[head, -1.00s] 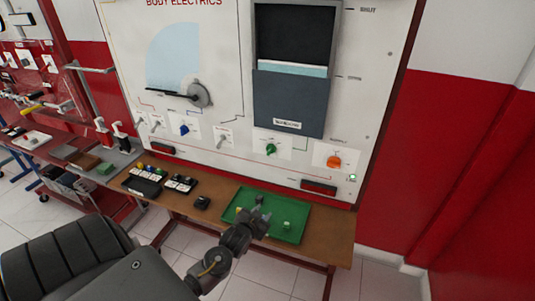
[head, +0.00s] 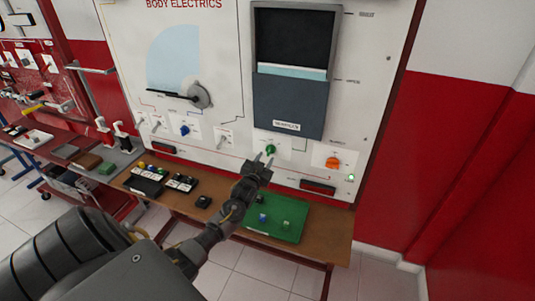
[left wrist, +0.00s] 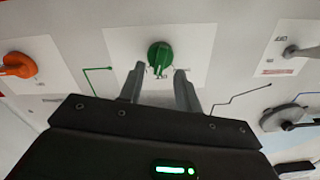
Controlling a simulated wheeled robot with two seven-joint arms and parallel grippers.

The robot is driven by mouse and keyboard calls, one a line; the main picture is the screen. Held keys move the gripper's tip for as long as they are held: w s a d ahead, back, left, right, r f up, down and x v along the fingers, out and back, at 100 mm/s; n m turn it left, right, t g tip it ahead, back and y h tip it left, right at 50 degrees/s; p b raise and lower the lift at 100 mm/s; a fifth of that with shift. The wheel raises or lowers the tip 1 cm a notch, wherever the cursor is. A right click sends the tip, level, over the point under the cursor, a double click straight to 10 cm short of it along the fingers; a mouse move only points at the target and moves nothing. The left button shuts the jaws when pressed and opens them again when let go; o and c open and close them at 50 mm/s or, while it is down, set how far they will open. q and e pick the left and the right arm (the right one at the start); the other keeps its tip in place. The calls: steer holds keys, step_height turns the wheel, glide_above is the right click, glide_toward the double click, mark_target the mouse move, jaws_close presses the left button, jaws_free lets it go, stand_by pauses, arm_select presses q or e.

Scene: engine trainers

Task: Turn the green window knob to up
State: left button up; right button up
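The green window knob (head: 270,149) sits on a white plate on the upright panel, below the dark window model. In the left wrist view the green knob (left wrist: 160,55) shows ahead, with its pointer ridge standing roughly upright in the picture. My left gripper (head: 264,159) is open, its two fingers pointing at the knob from just below. In the left wrist view the open fingers (left wrist: 158,82) lie on either side of the knob's lower part. I cannot tell whether they touch it. My right gripper is not in view.
An orange knob (head: 333,162) is to the right of the green one. Toggle switches and a blue knob (head: 184,130) are to the left. The dark window model (head: 290,104) hangs above. A green tray (head: 291,229) with small parts lies on the wooden bench (head: 328,246) below.

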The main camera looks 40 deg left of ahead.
mark_target(269, 153)
arm_select(q)
steer(key=shift+x, duration=1.7)
steer(key=shift+c, duration=0.4)
jaws_close()
